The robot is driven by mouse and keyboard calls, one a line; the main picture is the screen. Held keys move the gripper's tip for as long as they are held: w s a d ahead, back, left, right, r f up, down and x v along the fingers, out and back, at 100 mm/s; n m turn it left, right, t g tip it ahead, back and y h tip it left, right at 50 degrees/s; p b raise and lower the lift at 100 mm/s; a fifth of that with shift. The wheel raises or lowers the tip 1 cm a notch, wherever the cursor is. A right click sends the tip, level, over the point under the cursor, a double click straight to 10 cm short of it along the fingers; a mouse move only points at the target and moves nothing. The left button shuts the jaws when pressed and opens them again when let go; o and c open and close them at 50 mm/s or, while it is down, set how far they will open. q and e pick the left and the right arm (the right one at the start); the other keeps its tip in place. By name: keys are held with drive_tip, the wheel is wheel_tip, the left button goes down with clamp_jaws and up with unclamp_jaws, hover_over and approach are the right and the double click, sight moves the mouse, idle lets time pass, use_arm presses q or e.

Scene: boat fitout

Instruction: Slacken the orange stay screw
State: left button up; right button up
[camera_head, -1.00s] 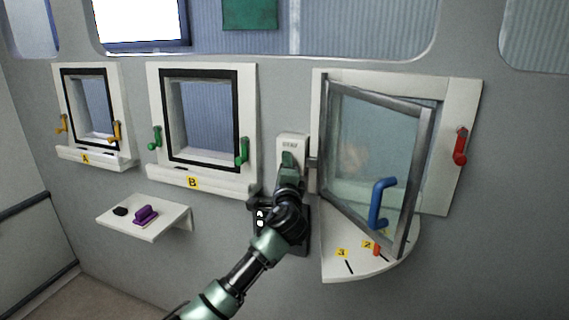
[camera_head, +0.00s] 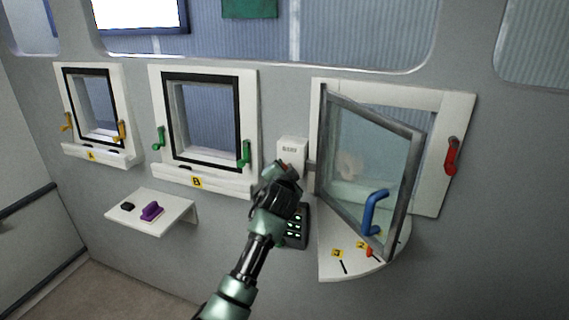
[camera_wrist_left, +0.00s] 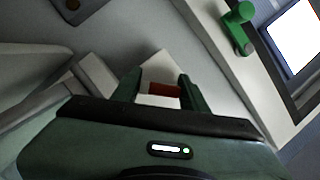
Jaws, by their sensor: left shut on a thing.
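The orange stay screw (camera_head: 370,252) shows as a small orange piece on the white quarter-round ledge (camera_head: 340,268) under the open window sash (camera_head: 372,150). It sits by a yellow label, apart from my gripper. My left gripper (camera_head: 284,167) is at the white box (camera_head: 292,147) on the wall left of that window. In the left wrist view its two green fingers (camera_wrist_left: 160,88) are shut on a dark red piece (camera_wrist_left: 164,90), with a pale surface around it. What the piece belongs to is unclear. My right gripper is not in view.
The sash, with its blue handle (camera_head: 374,212), sticks out over the ledge. A lit keypad (camera_head: 296,228) is below the white box. A small shelf (camera_head: 150,212) holds purple (camera_head: 152,211) and black (camera_head: 128,206) pieces. Windows A and B are on the left.

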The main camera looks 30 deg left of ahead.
use_arm(q)
drive_tip(key=n+h+p, duration=0.2)
drive_tip(key=n+p, duration=0.1)
drive_tip(key=shift+p, duration=0.4)
drive_tip(key=shift+d+f+n+h+p, duration=0.15)
drive_tip(key=shift+n+h+p, duration=0.45)
drive_tip(key=shift+n+p, duration=0.45)
drive_tip(key=shift+f, duration=0.1)
drive_tip(key=o, duration=1.4)
drive_tip(key=shift+b+v, duration=1.05)
drive_tip(key=shift+v, duration=2.85)
